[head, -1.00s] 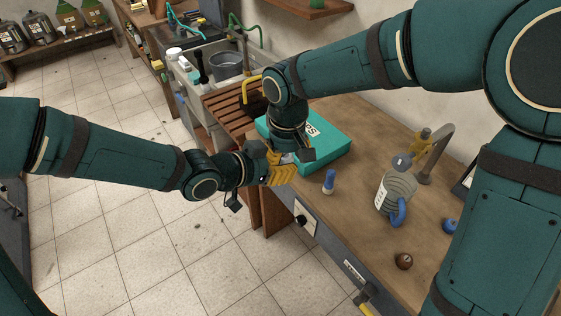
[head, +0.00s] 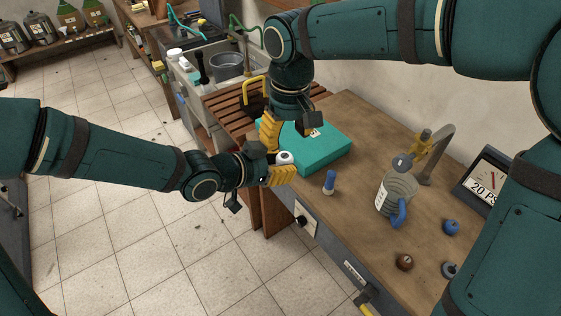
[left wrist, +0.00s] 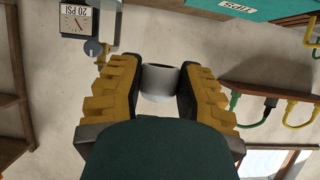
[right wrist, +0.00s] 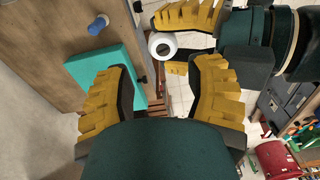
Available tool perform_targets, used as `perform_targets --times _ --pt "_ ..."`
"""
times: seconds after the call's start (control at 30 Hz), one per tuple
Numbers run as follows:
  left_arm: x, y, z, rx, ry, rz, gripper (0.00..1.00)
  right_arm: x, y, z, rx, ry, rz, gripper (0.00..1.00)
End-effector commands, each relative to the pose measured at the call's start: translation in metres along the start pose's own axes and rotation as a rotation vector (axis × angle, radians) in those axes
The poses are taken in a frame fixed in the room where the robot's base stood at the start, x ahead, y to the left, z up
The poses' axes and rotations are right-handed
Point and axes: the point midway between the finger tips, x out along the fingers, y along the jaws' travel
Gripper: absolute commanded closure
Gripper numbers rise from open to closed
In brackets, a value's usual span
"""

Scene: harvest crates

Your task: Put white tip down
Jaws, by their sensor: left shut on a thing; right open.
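The white tip (head: 285,157) is a short white cylinder with a dark hole in its end. My left gripper (head: 279,168) is shut on it and holds it in the air beside the workbench's left end. In the left wrist view the white tip (left wrist: 160,82) sits between both yellow fingers. It also shows in the right wrist view (right wrist: 163,52), beyond my right gripper. My right gripper (right wrist: 165,68) is open and empty. In the head view the right gripper (head: 271,132) is just above and left of the tip. A teal box (head: 318,150) lies on the bench; its label reads TIPS in the left wrist view.
A white-and-blue tip (head: 329,182) stands on the wooden bench (head: 350,225) near the front edge. A ridged grey jug (head: 396,190), a brown knob (head: 404,262), a blue knob (head: 451,227) and a gauge (head: 487,183) are further right. Bench space between box and jug is clear.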

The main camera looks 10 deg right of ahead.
Motion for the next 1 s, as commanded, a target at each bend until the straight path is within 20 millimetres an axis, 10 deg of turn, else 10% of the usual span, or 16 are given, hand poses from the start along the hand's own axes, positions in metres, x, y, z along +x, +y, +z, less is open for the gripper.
perform_targets --times 0.57,1.0 --pt "0.001 0.002 -0.002 0.004 0.005 0.004 1.00 0.100 0.054 -0.068 -0.055 0.669 -0.128 0.33" --pt "0.001 0.002 -0.002 0.004 0.005 0.004 1.00 0.270 0.012 0.015 0.322 0.506 -0.310 0.33"
